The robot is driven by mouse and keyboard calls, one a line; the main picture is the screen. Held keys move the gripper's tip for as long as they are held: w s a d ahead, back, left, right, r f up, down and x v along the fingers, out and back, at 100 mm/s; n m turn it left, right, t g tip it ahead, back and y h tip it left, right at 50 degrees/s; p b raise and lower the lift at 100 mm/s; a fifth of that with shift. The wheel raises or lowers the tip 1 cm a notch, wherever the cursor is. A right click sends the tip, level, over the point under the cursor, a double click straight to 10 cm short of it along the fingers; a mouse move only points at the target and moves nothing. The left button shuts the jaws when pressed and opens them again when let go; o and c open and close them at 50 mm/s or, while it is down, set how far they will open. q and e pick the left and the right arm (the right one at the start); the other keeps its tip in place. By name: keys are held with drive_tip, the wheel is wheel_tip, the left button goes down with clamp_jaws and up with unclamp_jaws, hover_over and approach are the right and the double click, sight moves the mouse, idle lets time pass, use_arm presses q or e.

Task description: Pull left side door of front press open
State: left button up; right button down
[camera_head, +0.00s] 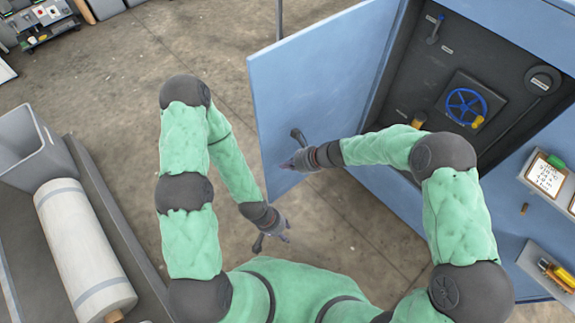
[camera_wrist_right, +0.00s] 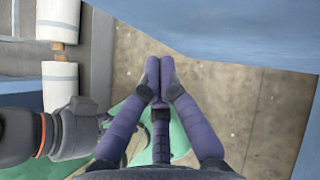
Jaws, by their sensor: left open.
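The press's side door (camera_head: 315,75) is a light blue panel. It stands swung out from the blue press (camera_head: 520,30), so the dark interior shows. A dark handle (camera_head: 297,134) sits on the door, low and near its free edge. My right gripper (camera_head: 288,165) is just below the handle, in front of the door's lower part, and I see no grip on the handle. In the right wrist view its fingertips (camera_wrist_right: 158,78) are together with nothing visible between them. My left gripper (camera_head: 284,232) is open and empty, lower down and apart from the door.
Inside the press are a blue handwheel (camera_head: 467,106) and a small lever (camera_head: 435,30). Shelves with a clipboard (camera_head: 546,177) and a yellow-handled tool (camera_head: 557,275) are at the right. A white roll (camera_head: 85,245) lies at the left. Concrete floor (camera_head: 215,45) is clear left of the door.

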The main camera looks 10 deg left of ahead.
drive_tip(key=v, duration=1.2)
drive_tip(key=s+d+f+n+h, duration=0.2)
drive_tip(key=s+d+f+n, duration=0.5)
drive_tip(key=s+f+n, duration=0.1)
drive_tip(key=s+d+f+n+h, duration=0.3)
drive_tip(key=s+d+f+n, duration=0.4)
drive_tip(key=s+f, duration=0.3)
wheel_tip(320, 180, down, 2)
drive_tip(key=shift+s+d+f+n+p, duration=0.1)
drive_tip(key=shift+s+d+n+p, duration=0.1)
drive_tip(key=shift+n+p, duration=0.45)
